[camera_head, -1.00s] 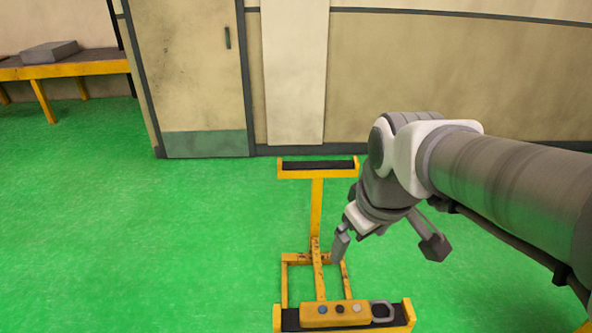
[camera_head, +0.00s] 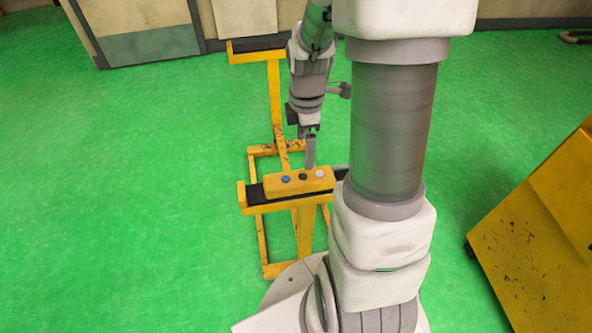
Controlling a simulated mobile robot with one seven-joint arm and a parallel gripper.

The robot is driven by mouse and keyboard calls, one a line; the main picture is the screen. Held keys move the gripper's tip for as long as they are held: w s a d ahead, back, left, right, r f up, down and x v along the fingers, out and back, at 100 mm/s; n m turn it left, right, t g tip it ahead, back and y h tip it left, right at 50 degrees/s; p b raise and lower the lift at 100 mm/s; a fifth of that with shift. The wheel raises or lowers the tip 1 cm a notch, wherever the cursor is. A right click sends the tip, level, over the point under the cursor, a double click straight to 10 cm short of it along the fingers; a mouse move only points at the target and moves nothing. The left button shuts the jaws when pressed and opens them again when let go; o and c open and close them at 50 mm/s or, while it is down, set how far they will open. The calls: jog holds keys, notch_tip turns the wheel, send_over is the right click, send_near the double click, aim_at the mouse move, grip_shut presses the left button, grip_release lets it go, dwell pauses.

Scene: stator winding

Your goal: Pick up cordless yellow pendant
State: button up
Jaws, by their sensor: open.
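The yellow pendant (camera_head: 293,184) lies on the dark pad of the near end of a yellow stand (camera_head: 306,228). It has a row of blue, black and white buttons on its top face. Its right end, where a grey ring showed earlier, is hidden behind my arm. My gripper (camera_head: 309,148) points down just behind the pendant, close to its far edge. I cannot tell whether a finger touches it. The gripper is open, with one finger clearly visible, and it does not hold the pendant.
The stand's far crossbar (camera_head: 258,44) also has a dark pad and is bare. A large yellow cabinet-like block (camera_head: 540,215) stands at the right. The green floor (camera_head: 120,200) is clear at left. A door (camera_head: 150,30) and wall are at the back.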

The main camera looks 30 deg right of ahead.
jog(key=b, duration=0.2)
send_over(302, 177)
jog(key=f, duration=0.8)
jog(key=shift+s+d+f, duration=0.1)
jog(key=shift+s+f, duration=0.15)
jog(key=shift+s, duration=0.05)
jog(key=shift+w+f+b, duration=0.2)
jog(key=shift+f+b, duration=0.05)
jog(key=shift+f, duration=1.05)
jog(key=shift+w+f+b, duration=0.15)
jog(key=shift+f+b, duration=0.05)
jog(key=shift+f, duration=1.1)
jog(key=shift+r, duration=0.1)
grip_shut()
